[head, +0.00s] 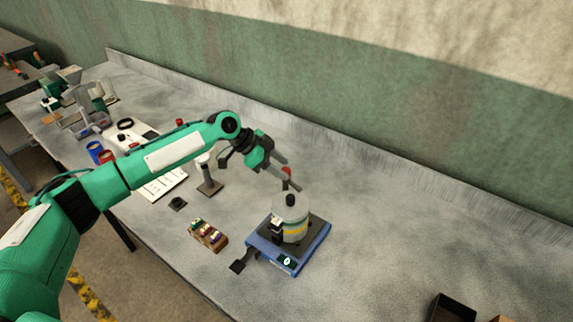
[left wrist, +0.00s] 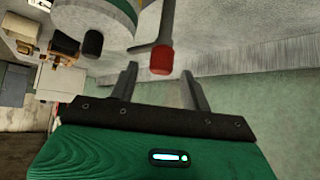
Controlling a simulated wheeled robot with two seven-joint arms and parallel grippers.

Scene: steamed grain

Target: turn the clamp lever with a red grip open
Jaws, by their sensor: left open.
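The clamp lever's red grip (head: 287,170) shows just above the light grey vessel (head: 291,211), which has a yellow band and a dark knob on top. My left gripper (head: 281,172) is open at the grip, reaching in from the upper left. In the left wrist view, the red grip (left wrist: 162,61) hangs from a grey lever arm (left wrist: 167,22) and appears between the tips of the two open fingers. I cannot tell whether either finger touches it. The vessel (left wrist: 75,15) fills the top left there. My right gripper is not in view.
The vessel stands on a blue base (head: 316,238) with a small lit display. A box of small coloured items (head: 208,236) is to its left. A dark open bin (head: 452,309) is at the lower right. The bench right of the base is clear; a wall runs behind.

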